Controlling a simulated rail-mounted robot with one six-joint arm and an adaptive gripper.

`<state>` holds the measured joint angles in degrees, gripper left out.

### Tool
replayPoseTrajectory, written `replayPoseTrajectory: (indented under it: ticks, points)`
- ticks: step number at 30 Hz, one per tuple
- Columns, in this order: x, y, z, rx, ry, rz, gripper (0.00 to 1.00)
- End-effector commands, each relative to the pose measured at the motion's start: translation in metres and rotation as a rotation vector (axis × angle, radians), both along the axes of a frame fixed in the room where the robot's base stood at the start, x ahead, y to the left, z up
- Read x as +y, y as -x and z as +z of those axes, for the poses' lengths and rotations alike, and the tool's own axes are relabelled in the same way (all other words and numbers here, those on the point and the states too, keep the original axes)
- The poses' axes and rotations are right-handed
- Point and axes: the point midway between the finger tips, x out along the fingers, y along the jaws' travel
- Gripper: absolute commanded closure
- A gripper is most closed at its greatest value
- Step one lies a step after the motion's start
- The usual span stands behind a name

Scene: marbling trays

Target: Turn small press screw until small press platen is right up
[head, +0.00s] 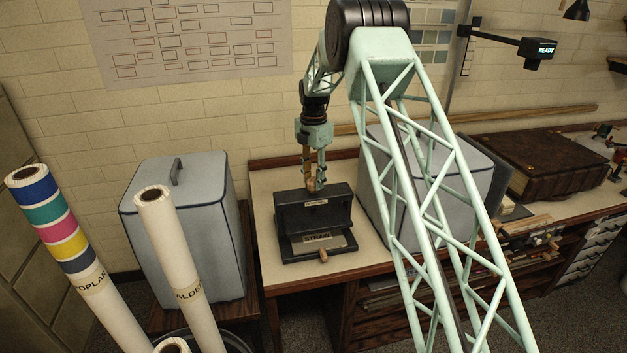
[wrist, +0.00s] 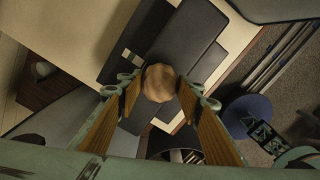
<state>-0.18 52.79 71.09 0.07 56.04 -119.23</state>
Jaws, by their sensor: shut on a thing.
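The small press (head: 316,221) is a black boxy unit with label plates and a small wooden handle (head: 323,257) low at its front. It stands on the pale bench top. My gripper (head: 314,184) reaches down to its top from above. In the wrist view its wooden-faced fingers are shut on a round wooden knob (wrist: 160,82), which appears to be the top of the press screw. The black press body (wrist: 172,45) lies beneath it. The screw shaft and the platen's height cannot be made out.
Grey-blue covered boxes stand left (head: 186,240) and right (head: 470,190) of the press. Tall paper rolls (head: 180,265) stand at the front left. A thick brown book-like case (head: 545,165) lies further right. A sign reading READY (head: 545,49) hangs on the wall.

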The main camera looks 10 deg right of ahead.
Motion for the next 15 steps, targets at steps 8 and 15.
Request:
replayPoseTrajectory:
  ticks: [8,15]
  points:
    - [-0.0002,0.0,0.0001,0.0,0.0,0.014,0.77]
    - [-0.0002,-0.0001,0.0001,0.0,0.0,0.013,0.62]
